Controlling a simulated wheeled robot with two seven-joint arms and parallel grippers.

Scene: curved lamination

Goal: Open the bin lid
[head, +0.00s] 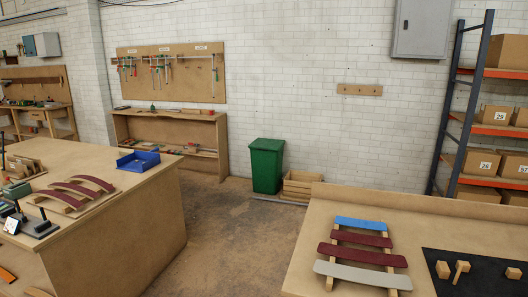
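A green bin (266,171) stands on the floor against the white brick wall, near the middle of the head view. Its green lid (267,145) lies flat across the top and looks closed. The bin is well away from me, beyond the gap between two workbenches. Neither of my grippers shows in the head view.
A wooden workbench (165,215) with a blue tray (138,161) stands at left. Another bench (440,232) with curved slats is at front right. The floor (222,232) between them is clear. A wooden crate (298,186) sits right of the bin; shelving (462,100) stands at right.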

